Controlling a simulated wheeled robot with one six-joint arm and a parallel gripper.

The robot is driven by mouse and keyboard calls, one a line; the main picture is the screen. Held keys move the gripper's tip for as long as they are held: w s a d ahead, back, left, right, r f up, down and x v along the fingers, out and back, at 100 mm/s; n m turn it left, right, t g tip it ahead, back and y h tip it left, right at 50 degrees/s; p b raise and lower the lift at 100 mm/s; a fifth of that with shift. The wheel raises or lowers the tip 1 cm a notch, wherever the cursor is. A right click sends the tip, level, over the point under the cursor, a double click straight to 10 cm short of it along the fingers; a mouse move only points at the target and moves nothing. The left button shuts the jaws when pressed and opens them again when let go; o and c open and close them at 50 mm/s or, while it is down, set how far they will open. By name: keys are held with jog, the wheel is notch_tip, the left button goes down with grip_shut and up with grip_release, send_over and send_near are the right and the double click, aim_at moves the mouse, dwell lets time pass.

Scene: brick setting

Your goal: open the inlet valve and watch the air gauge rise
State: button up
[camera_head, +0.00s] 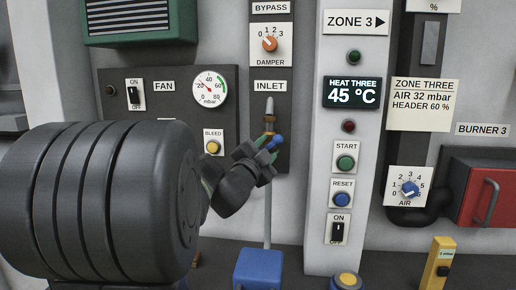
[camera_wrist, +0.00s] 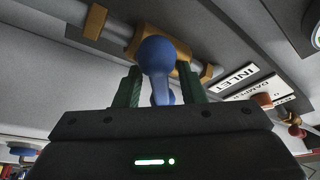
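My gripper (camera_head: 268,150) is at this lever. In the wrist view the lever's rounded blue knob (camera_wrist: 157,55) stands between my two green fingers (camera_wrist: 163,88), close to both; contact is unclear. The brass body also shows there behind the knob (camera_wrist: 183,72). The round air gauge (camera_head: 210,87), marked to 80 mbar, is left of the INLET panel. Its red needle leans up and left, near the lower part of the scale.
The bleed button (camera_head: 213,147) is left of my gripper, partly close to my arm. The damper knob (camera_head: 270,44) is above. A white column with START (camera_head: 346,162) and RESET (camera_head: 342,199) buttons stands to the right. A blue box (camera_head: 258,268) is below the pipe.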

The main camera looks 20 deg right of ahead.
grip_shut()
jog(key=shift+f+n+b, duration=0.15)
jog(key=shift+n+b, duration=0.25)
jog(key=shift+b, duration=0.05)
jog(key=shift+f+n+t+b, duration=0.1)
jog(key=shift+n+t+b, duration=0.4)
jog(key=shift+n+b, duration=0.2)
jog(key=n+t+b, duration=0.1)
jog(key=n+b, duration=0.2)
jog(key=shift+f+y, duration=0.15)
jog(key=shift+y, duration=0.15)
jog(key=n+t+y+b, duration=0.1)
jog(key=n+b, duration=0.1)
jog(key=n, duration=0.1)
jog(key=n+t+y+b, duration=0.1)
jog(key=n+t+b, duration=0.1)
jog(key=n+b, duration=0.1)
jog(key=shift+d+n+b, duration=0.1)
jog(key=shift+n+b, duration=0.2)
jog(key=shift+n, duration=0.2)
jog(key=shift+r+n+y+b, duration=0.2)
jog(key=shift+n+y+b, duration=0.4)
jog(key=shift+n+b, duration=0.15)
jog(key=shift+r+n+t, duration=0.1)
jog(key=shift+n+t, duration=0.2)
jog(key=shift+n, duration=0.05)
